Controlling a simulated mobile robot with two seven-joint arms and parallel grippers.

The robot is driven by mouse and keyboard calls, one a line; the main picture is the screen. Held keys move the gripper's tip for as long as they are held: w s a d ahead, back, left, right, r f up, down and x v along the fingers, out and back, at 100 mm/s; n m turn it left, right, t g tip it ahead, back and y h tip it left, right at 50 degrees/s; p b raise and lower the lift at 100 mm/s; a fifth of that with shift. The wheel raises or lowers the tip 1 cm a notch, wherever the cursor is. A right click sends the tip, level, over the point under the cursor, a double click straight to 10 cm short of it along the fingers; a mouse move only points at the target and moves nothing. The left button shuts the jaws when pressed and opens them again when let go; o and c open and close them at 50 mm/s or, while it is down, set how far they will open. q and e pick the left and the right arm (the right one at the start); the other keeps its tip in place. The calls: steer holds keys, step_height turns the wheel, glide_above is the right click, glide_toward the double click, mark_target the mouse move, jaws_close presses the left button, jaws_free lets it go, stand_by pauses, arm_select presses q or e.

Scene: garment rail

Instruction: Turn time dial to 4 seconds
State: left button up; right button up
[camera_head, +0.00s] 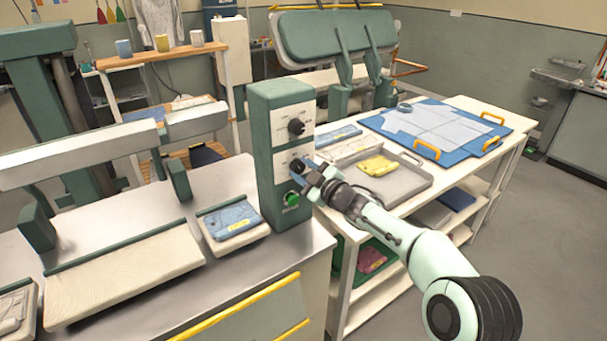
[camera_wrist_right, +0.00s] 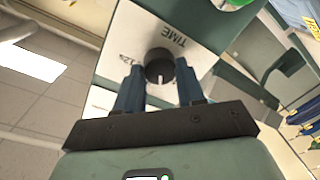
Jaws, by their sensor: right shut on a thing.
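The time dial (camera_wrist_right: 158,66) is a round black knob with a white pointer mark, on a pale panel of the green control box (camera_head: 262,140). In the right wrist view it sits between the two blue fingers of my right gripper (camera_head: 304,168), which is shut on it. The word TIME shows upside down beside the dial, and a 12 is printed to its left. The pointer mark faces the bottom of that view. Other scale numbers are hidden or unreadable. In the head view my right gripper hides the dial. My left gripper is not in view.
Another black dial (camera_head: 296,127) is above my right gripper on the box, and a green button (camera_head: 293,198) is below it. A pressing machine with pale boards (camera_head: 125,270) stands left. A white table (camera_head: 470,107) with a grey tray (camera_head: 405,187) stands right.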

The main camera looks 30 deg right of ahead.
steer(key=n+b, duration=0.1)
steer(key=n, duration=0.3)
steer(key=shift+a+b, duration=0.1)
steer(key=shift+b, duration=0.3)
steer(key=shift+n+h, duration=0.3)
steer(key=shift+n, duration=0.5)
steer(key=o, duration=1)
steer(key=shift+o, duration=0.2)
steer(key=shift+s+b, duration=0.1)
steer(key=shift+b, duration=0.2)
steer(key=s+d+b, duration=0.1)
steer(key=s, duration=1.2)
steer(key=shift+d+r, duration=0.25)
steer(key=shift+r, duration=0.1)
